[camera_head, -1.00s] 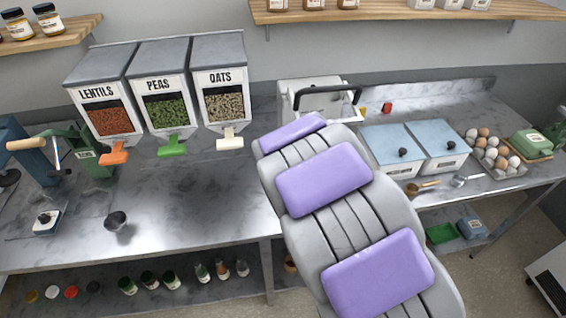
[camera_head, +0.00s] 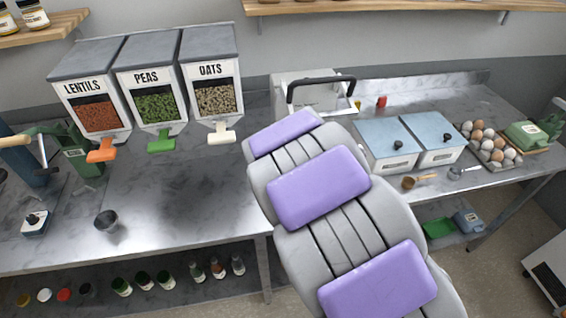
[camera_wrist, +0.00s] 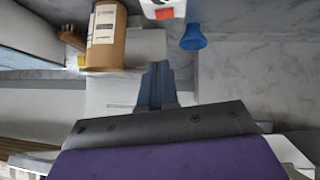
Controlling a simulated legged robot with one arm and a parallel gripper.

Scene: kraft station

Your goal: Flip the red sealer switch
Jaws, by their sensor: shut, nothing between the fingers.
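A pale sealer-like machine (camera_head: 300,92) with a black handle (camera_head: 322,80) stands at the back of the counter, partly hidden behind my arm. A small red piece (camera_head: 381,102) stands to its right; I cannot tell whether it is the switch. In the wrist view, a red-orange patch (camera_wrist: 166,13) shows on a white object (camera_wrist: 150,7) at the top edge; I cannot tell whether it is the switch either. My gripper (camera_wrist: 157,70) is shut and empty, its fingertips apart from and below that white object in the picture. In the head view my arm hides the gripper.
Lentil, pea and oat dispensers (camera_head: 150,85) stand left. Two lidded bins (camera_head: 388,145) and an egg tray (camera_head: 490,150) stand right. The wrist view shows a labelled brown cylinder (camera_wrist: 105,35) and a blue piece (camera_wrist: 193,37). The counter below the dispensers is mostly clear (camera_head: 190,185).

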